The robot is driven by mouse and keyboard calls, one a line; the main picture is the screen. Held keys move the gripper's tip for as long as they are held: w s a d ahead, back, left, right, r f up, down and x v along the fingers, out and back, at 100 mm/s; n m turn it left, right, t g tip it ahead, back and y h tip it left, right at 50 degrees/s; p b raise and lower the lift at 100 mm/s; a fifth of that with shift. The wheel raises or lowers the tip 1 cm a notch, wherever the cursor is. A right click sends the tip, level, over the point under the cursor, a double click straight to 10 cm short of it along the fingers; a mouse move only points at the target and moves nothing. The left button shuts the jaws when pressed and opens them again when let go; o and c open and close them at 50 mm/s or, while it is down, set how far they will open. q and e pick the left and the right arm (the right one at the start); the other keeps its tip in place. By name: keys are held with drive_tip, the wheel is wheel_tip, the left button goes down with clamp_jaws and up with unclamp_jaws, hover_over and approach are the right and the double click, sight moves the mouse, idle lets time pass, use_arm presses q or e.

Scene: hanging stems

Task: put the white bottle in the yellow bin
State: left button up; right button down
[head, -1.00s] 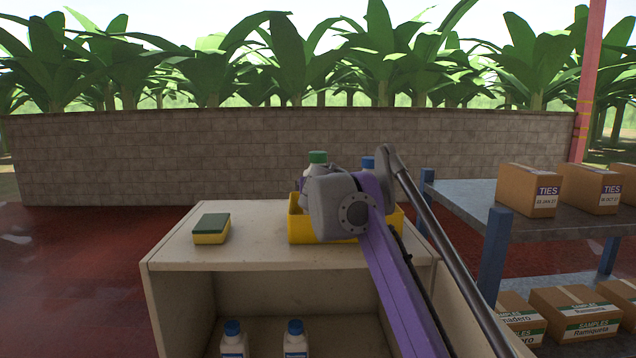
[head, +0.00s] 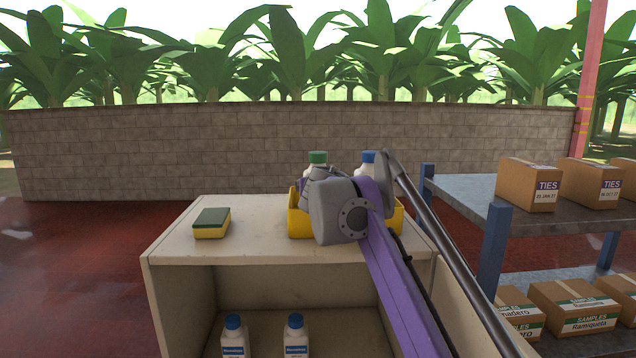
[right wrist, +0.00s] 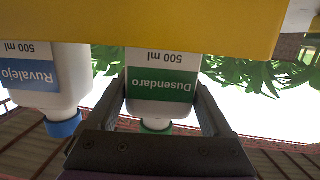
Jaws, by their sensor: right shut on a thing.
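The white bottle with a green cap and green label (head: 318,160) is upright at the yellow bin (head: 299,220). In the right wrist view, which is upside down, the same bottle (right wrist: 162,84) stands between my right gripper's fingers (right wrist: 162,100), which are shut on it. The yellow bin wall (right wrist: 180,25) hides its lower part. A second white bottle with a blue cap and blue label (right wrist: 62,80) stands beside it; it also shows in the head view (head: 367,160). My right wrist hides much of the bin in the head view. My left gripper is not in view.
The bin stands on a pale cabinet top (head: 255,250), with a green-and-yellow sponge (head: 211,223) to its left. Two blue-capped bottles (head: 234,340) (head: 295,338) stand inside the cabinet. A rack with cardboard boxes (head: 528,185) is at right.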

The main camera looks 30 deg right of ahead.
unclamp_jaws()
drive_tip(key=p+v, duration=0.1)
drive_tip(key=v, duration=1)
